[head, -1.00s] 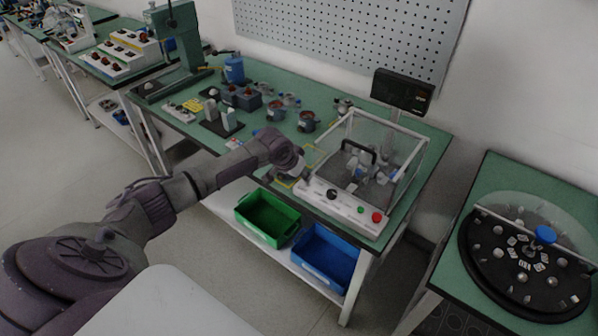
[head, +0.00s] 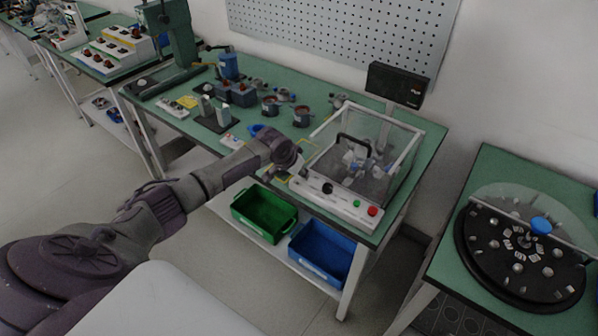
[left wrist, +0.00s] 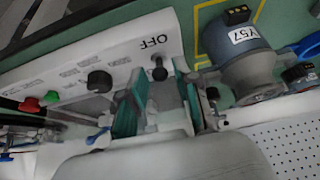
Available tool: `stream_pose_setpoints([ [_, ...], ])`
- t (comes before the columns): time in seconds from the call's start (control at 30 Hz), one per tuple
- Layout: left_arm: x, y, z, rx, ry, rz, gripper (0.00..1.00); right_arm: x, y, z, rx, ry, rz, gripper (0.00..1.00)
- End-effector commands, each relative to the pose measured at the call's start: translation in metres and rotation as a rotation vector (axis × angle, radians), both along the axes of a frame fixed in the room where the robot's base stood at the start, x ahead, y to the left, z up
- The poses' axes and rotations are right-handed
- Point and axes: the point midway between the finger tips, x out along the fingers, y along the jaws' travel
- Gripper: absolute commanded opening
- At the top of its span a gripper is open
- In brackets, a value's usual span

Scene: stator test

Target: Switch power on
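The white control panel (head: 352,208) is at the front of the clear-walled test box. In the left wrist view the panel (left wrist: 85,62) shows a small dark toggle switch (left wrist: 160,73) beside the printed word OFF. My left gripper (left wrist: 160,88) is open, with one teal-padded finger on each side of the toggle. I cannot tell whether either finger touches it. In the head view my wrist hides the toggle and most of the gripper. A black knob (left wrist: 100,81), a green button (left wrist: 52,97) and a red button (left wrist: 30,104) sit further along the panel. My right gripper is not in view.
The clear box (head: 366,150) stands behind the panel. A green bin (head: 264,213) and a blue bin (head: 320,252) are on the lower shelf. A display (head: 397,84) stands behind the box.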

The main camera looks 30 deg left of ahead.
Motion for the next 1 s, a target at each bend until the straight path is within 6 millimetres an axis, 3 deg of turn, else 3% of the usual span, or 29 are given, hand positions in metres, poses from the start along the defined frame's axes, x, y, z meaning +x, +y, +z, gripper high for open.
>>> stream_pose_setpoints([
  [0.03, 0.000, 0.000, 0.000, 0.000, 0.000, 0.000, 0.20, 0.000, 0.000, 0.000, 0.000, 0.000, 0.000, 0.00],
  [0.13, 0.000, 0.000, 0.000, 0.000, 0.000, 0.000, 0.07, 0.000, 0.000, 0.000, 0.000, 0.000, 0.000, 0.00],
  [0.57, 0.001, 0.000, 0.000, 0.000, 0.000, 0.000, 0.07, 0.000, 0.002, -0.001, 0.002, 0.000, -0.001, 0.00],
  [1.0, 0.022, -0.002, -0.001, 0.000, -0.003, 0.001, 0.07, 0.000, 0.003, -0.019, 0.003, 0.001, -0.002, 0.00],
])
